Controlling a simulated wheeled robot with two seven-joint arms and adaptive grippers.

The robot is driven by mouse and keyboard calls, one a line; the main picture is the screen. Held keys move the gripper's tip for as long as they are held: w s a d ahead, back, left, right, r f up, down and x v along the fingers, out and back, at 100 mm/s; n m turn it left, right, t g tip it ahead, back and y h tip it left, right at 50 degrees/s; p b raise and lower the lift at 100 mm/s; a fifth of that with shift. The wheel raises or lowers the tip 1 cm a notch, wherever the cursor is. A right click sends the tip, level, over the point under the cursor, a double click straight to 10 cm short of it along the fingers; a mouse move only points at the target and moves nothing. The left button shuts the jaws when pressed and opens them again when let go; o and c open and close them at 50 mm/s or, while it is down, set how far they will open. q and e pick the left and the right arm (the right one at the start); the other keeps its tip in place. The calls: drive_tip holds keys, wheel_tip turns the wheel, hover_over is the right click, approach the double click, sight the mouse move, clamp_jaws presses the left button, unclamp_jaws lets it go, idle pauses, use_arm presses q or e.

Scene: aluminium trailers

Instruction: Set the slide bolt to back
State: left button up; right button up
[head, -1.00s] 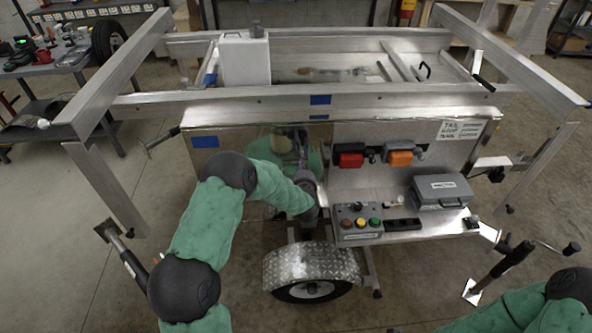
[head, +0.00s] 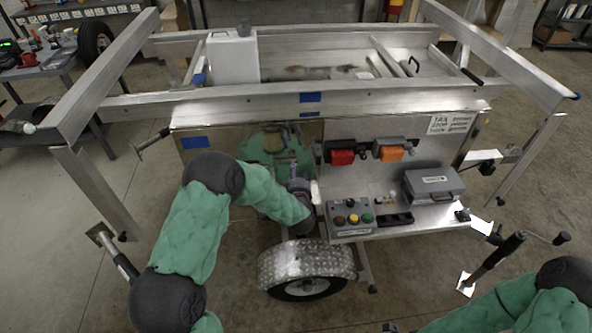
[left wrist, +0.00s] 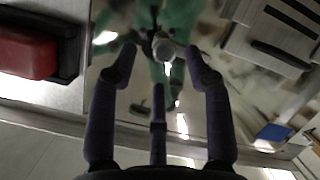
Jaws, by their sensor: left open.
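I cannot clearly make out the slide bolt in either view. The aluminium trailer (head: 400,103) has a polished front panel that mirrors my green arm. My left arm reaches to this panel, and its wrist hides most of the gripper in the head view. In the left wrist view my left gripper (left wrist: 161,50) is open, its fingers apart and pointing at the shiny panel. A round grey knob-like shape (left wrist: 163,48) shows between the fingertips; I cannot tell whether it is a real part or a reflection. Nothing is visibly held. My right gripper is out of view.
A red latch box (head: 342,157) and an orange one (head: 391,153) are on the panel. Below, a shelf carries a button box (head: 351,219) and a grey case (head: 433,185). A wheel fender (head: 306,261) lies below my left wrist. The frame's side rails stick out.

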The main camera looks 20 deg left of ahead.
use_arm(q)
drive_tip(key=v, duration=0.6)
drive_tip(key=shift+s+d, duration=0.2)
drive_tip(key=s+d+f+m+g+h, duration=0.35)
drive_tip(key=d+f+m+h, duration=0.2)
drive_tip(key=f, duration=0.65)
drive_tip(key=s+d+f+m+g+h, duration=0.1)
drive_tip(key=s+d+f+m+g, duration=0.1)
drive_tip(key=s, duration=0.6)
drive_tip(key=s+d+f+m+g+h, duration=0.2)
drive_tip(key=s+d+f+g, duration=0.2)
drive_tip(key=s+d+f, duration=0.2)
drive_tip(key=s+d+f+m+g+h, duration=0.2)
drive_tip(key=s+d+f+m+g, duration=0.1)
drive_tip(key=s, duration=0.7)
wheel_tip(320, 180, down, 3)
drive_tip(key=shift+s+d+r, duration=0.1)
drive_tip(key=shift+s+d, duration=0.2)
drive_tip(key=shift+d, duration=0.4)
drive_tip(key=shift+h, duration=0.25)
